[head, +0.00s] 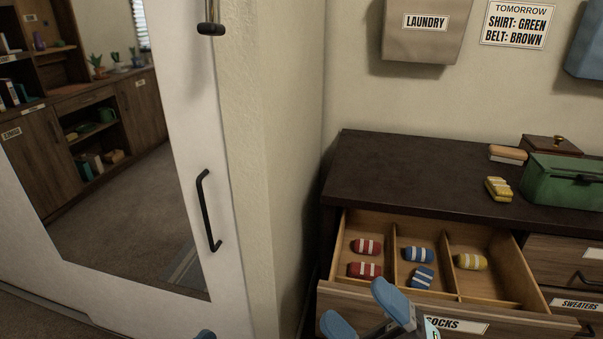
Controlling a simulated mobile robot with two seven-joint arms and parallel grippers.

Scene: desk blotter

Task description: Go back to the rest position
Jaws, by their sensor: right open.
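My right gripper (364,305) is at the bottom of the head view, in front of the open sock drawer. Its two blue fingers are spread apart with nothing between them. A small blue tip at the bottom edge looks like part of my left gripper (205,335); the rest of it is cut off, so its jaws cannot be judged. The open drawer (500,317), labelled SOCKS, has three compartments in view.
On the dark dresser top (400,175) are a yellow striped roll (498,189), a brush (508,154), a green box (565,180) and a wooden box (551,145). A SWEATERS drawer (570,300) is shut. A mirrored door (235,270) with a black handle stands left.

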